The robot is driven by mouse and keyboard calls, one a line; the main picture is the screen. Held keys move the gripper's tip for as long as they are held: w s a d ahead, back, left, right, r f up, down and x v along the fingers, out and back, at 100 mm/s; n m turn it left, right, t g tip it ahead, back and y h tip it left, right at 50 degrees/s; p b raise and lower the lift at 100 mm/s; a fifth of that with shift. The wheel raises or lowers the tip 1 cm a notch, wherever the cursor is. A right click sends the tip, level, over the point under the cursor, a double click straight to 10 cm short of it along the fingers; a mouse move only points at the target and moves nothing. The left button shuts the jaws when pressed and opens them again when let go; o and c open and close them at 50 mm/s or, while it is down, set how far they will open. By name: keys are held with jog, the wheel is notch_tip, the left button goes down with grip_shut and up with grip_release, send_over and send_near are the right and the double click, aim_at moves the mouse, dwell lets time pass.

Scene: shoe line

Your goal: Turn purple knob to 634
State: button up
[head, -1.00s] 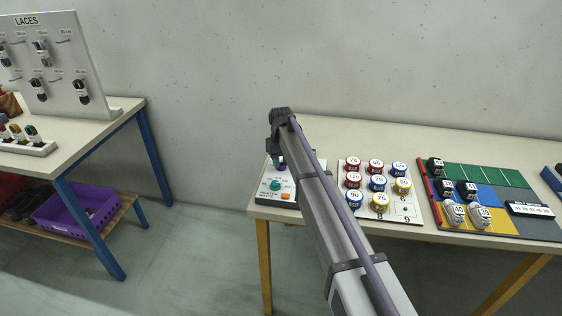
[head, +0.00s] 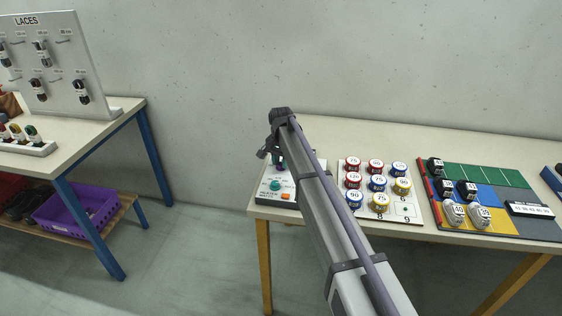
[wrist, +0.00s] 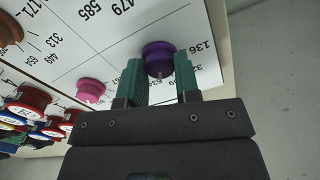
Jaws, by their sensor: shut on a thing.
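The purple knob (wrist: 158,57) sits on a white panel (wrist: 118,42) printed with numbers, near the panel's right edge in the wrist view. My gripper (wrist: 159,66) has its two green fingers on either side of the knob and is shut on it. The number 136 is readable right of the knob. Small print just below the knob, between the fingers, is partly hidden and hard to read. In the head view my gripper (head: 277,159) is over the left end of the far table, and my arm hides much of the panel.
A pink knob (wrist: 91,90) and a brown knob (wrist: 10,29) stand left of the purple one. Several round labelled tins (head: 377,183) are right of my arm. A grey box with a teal knob (head: 275,185) and orange button (head: 287,196) is at the table's front-left.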

jog(key=shift+m, duration=1.1)
jog(key=o, duration=0.9)
jog(key=shift+o, duration=0.2)
notch_tip(320, 180, up, 11)
jog(key=p, duration=1)
jog(key=shift+p, duration=0.4)
jog(key=shift+f, duration=0.1)
